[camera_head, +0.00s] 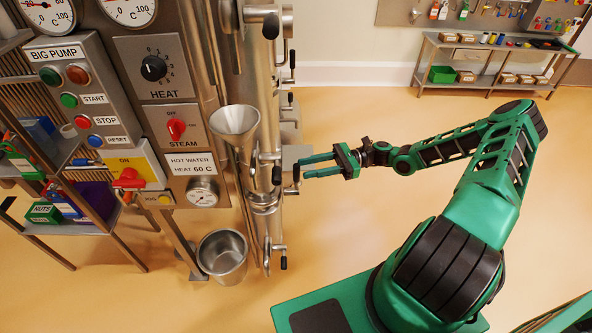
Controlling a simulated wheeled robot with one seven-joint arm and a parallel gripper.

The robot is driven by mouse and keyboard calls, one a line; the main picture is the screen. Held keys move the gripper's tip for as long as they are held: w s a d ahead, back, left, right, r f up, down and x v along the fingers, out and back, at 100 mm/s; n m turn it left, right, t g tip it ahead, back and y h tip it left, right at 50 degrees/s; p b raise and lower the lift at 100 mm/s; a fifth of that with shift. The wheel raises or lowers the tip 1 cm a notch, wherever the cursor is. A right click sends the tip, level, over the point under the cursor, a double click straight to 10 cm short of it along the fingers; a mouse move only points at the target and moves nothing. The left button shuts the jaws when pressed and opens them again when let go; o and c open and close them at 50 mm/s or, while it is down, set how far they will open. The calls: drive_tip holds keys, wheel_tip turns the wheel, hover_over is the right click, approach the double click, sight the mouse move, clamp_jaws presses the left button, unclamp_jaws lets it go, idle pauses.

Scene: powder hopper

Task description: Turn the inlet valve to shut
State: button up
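A steel pipe assembly (262,200) stands left of centre, with several black-gripped lever handles on it. No label marks which one is the inlet valve. One lever's black grip (296,173) points down at mid height, close to my fingertips. Another black grip (277,175) hangs just left of it. A lower lever (283,263) sits near the pipe's foot, and upper levers (292,59) are higher up. My gripper (303,168) reaches in from the right with its two green fingers apart and nothing visible between them. I cannot tell whether a fingertip touches the nearest lever.
A steel funnel (235,123) is on the pipework, with a steel bucket (222,256) below left. A control panel (85,95) with buttons and a red steam knob (176,129) is at left. A shelf table (490,62) stands at the back right. The floor between is clear.

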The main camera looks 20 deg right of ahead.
sight(297, 170)
drive_tip(key=shift+w+a, duration=0.2)
drive_tip(key=shift+a, duration=2.15)
drive_tip(key=shift+d, duration=0.1)
clamp_jaws()
